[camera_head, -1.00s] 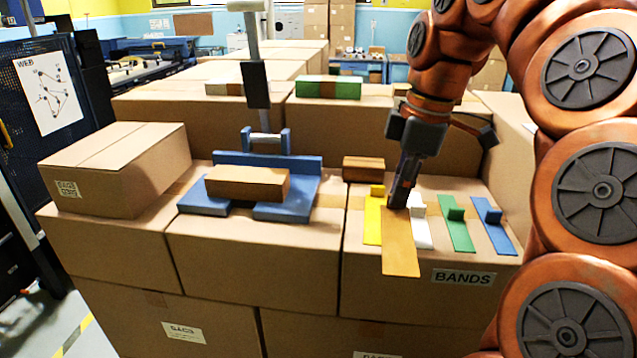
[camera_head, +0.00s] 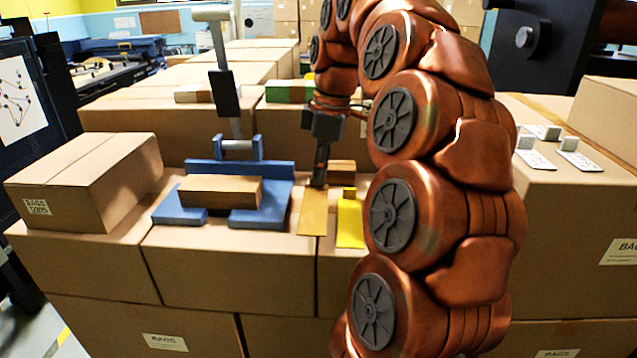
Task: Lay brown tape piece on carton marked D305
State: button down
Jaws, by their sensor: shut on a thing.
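The brown tape piece (camera_head: 312,212) is a flat tan strip with its long side pointing toward me. My gripper (camera_head: 319,182) is shut on its far end. The strip is between the blue fixture and the yellow piece, and I cannot tell whether it touches the carton top below. A small brown carton (camera_head: 220,191) lies in the blue fixture (camera_head: 182,215), left of my gripper, with no readable mark. A larger closed carton (camera_head: 95,185) stands further left with a blurred two-line label (camera_head: 38,207). I cannot clearly read D305 on any carton.
A yellow piece (camera_head: 350,224) lies just right of the strip. A grey post (camera_head: 225,95) rises behind the fixture. A small brown block (camera_head: 341,171) is behind my gripper. White cards with grey blocks (camera_head: 535,159) lie on the right carton. My arm hides the middle right.

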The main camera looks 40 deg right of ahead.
aim_at(318, 186)
jog(key=shift+w+f, duration=0.1)
jog(key=shift+w, duration=0.05)
jog(key=shift+f+p, duration=0.3)
jog(key=shift+f, duration=0.25)
jog(key=shift+f+p, duration=0.35)
jog(key=shift+f, duration=0.75)
jog(key=shift+f, duration=0.2)
jog(key=c, duration=1.3)
grip_release()
jog(key=shift+r, duration=0.1)
jog(key=shift+s+d+r+b, duration=0.15)
jog(key=shift+r+b, duration=0.2)
jog(key=shift+r, duration=0.85)
jog(key=shift+s+d+r+b, duration=0.15)
jog(key=shift+r+b, duration=0.2)
jog(key=shift+r, duration=0.8)
notch_tip(318, 186, up, 3)
jog(key=shift+d+f+p, duration=0.15)
jog(key=shift+p, duration=0.15)
jog(key=r+p, duration=0.4)
jog(key=shift+s+d+r+p, duration=0.2)
jog(key=shift+s+r+p, duration=0.1)
jog(key=shift+r+p, duration=0.05)
